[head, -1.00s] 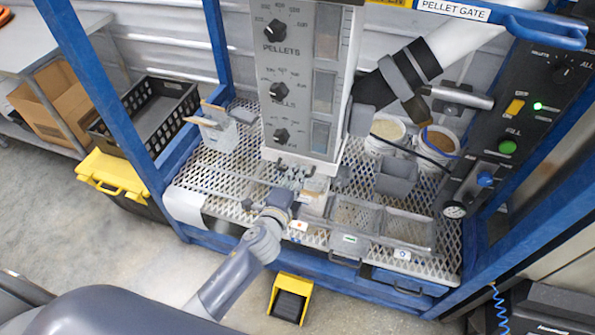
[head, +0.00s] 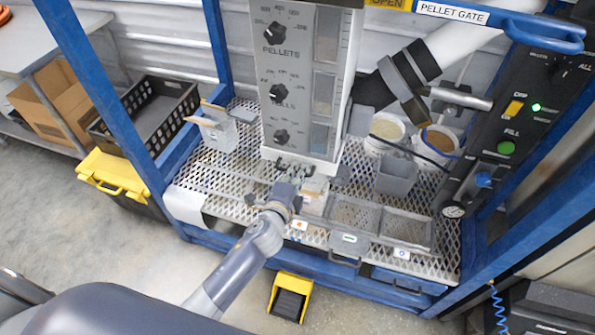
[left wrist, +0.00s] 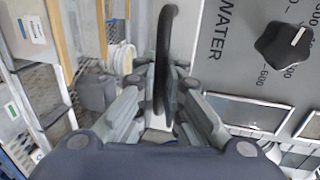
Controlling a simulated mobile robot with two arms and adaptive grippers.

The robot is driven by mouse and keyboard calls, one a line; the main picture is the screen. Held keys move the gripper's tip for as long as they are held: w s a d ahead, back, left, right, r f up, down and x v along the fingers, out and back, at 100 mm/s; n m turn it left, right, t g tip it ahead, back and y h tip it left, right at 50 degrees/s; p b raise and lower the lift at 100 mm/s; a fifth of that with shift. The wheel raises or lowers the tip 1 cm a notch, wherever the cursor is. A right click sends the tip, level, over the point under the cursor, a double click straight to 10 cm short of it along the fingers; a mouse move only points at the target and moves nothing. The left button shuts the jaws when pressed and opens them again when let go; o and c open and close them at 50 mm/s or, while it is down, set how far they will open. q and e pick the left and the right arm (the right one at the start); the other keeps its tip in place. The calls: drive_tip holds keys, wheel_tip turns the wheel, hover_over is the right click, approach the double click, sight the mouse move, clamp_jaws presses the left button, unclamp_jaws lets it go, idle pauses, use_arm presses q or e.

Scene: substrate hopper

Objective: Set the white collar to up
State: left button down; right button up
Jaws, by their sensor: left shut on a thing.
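My left gripper (head: 285,187) is at the foot of the tall white dial panel (head: 299,148) in the head view. In the left wrist view, its fingers (left wrist: 164,80) are on both sides of a black curved handle (left wrist: 165,45) and are shut on it. The handle stands beside the grey-white panel marked WATER. I cannot make out for sure which part is the white collar. A white pipe (head: 455,45) with black and grey bands slopes at the upper right. My right gripper is not in view.
A mesh shelf (head: 225,180) carries small bins, with two tubs (head: 385,130) behind. Blue frame posts (head: 105,85) stand at both sides. A control panel (head: 515,110) is at the right. A yellow pedal (head: 290,297) lies on the floor.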

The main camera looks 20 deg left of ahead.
use_arm(q)
wheel_tip(320, 180, up, 4)
drive_tip(key=shift+f+p, duration=0.1)
drive_tip(key=shift+p, duration=1)
drive_tip(key=shift+w, duration=0.15)
drive_tip(key=c, duration=2)
unclamp_jaws()
drive_tip(key=shift+o, duration=0.2)
